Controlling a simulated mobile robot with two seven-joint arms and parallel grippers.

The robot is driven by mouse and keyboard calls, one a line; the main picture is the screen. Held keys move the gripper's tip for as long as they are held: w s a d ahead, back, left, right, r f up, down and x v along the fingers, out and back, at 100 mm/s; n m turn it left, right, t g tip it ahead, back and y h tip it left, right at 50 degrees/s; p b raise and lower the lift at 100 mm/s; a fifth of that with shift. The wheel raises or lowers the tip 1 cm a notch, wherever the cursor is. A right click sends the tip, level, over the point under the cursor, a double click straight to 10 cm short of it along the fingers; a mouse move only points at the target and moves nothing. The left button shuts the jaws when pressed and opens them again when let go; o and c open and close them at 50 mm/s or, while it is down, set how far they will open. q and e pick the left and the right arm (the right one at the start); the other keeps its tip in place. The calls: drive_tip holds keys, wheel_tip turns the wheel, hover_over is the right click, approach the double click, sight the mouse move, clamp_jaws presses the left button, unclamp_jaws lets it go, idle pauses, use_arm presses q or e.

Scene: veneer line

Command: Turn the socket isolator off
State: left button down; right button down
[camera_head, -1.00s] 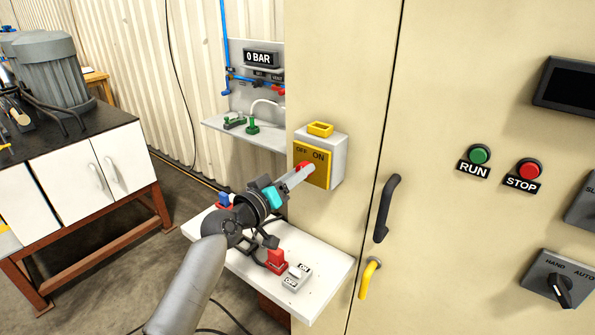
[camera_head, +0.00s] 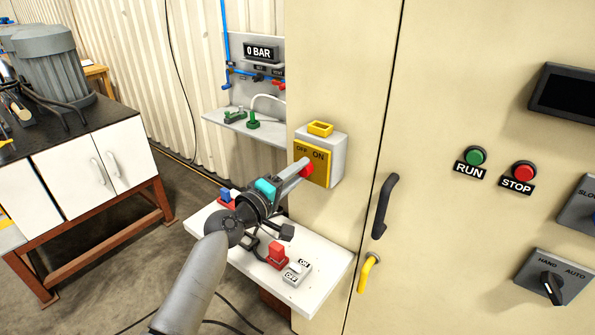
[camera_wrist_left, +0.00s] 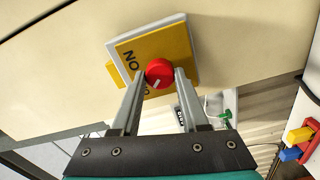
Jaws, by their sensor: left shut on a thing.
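A grey isolator box (camera_head: 339,158) with a yellow plate marked OFF and ON is fixed to the cream cabinet. Its red rotary knob (camera_head: 306,169) is partly behind my left gripper (camera_head: 301,172). In the left wrist view the two fingers of my left gripper (camera_wrist_left: 160,82) are on either side of the red knob (camera_wrist_left: 159,69), shut on it. A white mark on the knob points to the lower left there, towards the partly hidden lettering of the yellow plate (camera_wrist_left: 167,45). My right gripper is not in view.
A white shelf (camera_head: 322,290) below carries a red block (camera_head: 277,256) and a small ON/OFF switch (camera_head: 297,272). A black door handle (camera_head: 386,206) and yellow handle (camera_head: 368,273) are to the right. RUN (camera_head: 477,156) and STOP (camera_head: 524,172) buttons are farther right.

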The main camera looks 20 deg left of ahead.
use_arm(q)
drive_tip(key=shift+n, duration=0.3)
drive_tip(key=shift+c, duration=2.1)
unclamp_jaws()
drive_tip(key=b+v, duration=0.2)
drive_tip(key=v, duration=1.3)
drive_tip(key=shift+s, duration=0.1)
